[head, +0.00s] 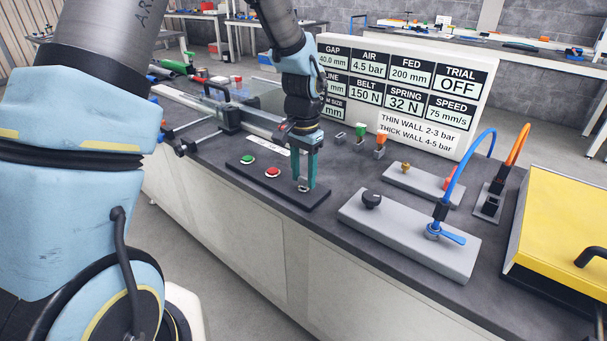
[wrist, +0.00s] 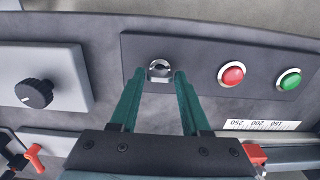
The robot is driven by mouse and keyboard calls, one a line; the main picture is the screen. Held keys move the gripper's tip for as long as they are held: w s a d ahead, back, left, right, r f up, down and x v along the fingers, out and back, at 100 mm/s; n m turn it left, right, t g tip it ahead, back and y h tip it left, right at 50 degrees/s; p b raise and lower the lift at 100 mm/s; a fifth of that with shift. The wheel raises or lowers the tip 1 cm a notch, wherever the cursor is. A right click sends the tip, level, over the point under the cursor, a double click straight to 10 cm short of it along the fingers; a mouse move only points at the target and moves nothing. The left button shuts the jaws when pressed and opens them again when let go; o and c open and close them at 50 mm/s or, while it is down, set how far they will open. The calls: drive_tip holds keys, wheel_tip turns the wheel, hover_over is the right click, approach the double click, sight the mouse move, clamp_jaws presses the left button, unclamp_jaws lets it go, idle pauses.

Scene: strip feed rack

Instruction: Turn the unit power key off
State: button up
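The unit power key (wrist: 160,69) is a small silver round switch with a dark centre. It sits on a dark control panel (wrist: 200,55), at the end beyond the red button. In the wrist view my gripper (wrist: 158,74) has its two teal fingers apart, with the key showing between their tips. I cannot tell whether either finger touches it. In the head view my gripper (head: 306,186) points straight down over the right end of the panel (head: 240,165), and its fingers mostly hide the key. The key's exact angle is too small to read.
On the same panel are a red button (head: 272,172) and a green button (head: 248,159). A grey plate with a black knob (head: 371,199) and blue lever valve (head: 445,234) lies to the right. A white sign (head: 400,90) behind reads TRIAL OFF. A yellow cover (head: 565,240) stands far right.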

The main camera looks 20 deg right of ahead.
sight(304, 178)
drive_tip(key=o, duration=0.3)
wheel_tip(304, 178, up, 11)
drive_tip(key=shift+f+b, duration=0.1)
drive_tip(key=shift+b, duration=0.85)
drive_tip(key=s+a+f+n, duration=0.1)
drive_tip(key=a+n, duration=0.2)
drive_tip(key=a, duration=0.7)
drive_tip(key=s+a+f+n+t, duration=0.1)
drive_tip(key=a+n, duration=0.3)
drive_tip(key=a, duration=0.6)
drive_tip(key=s+a+f+n, duration=0.2)
drive_tip(key=a+n, duration=0.2)
drive_tip(key=a, duration=0.6)
drive_tip(key=shift+a+f+t, duration=0.1)
drive_tip(key=shift+f+t, duration=0.1)
drive_tip(key=shift+t, duration=0.1)
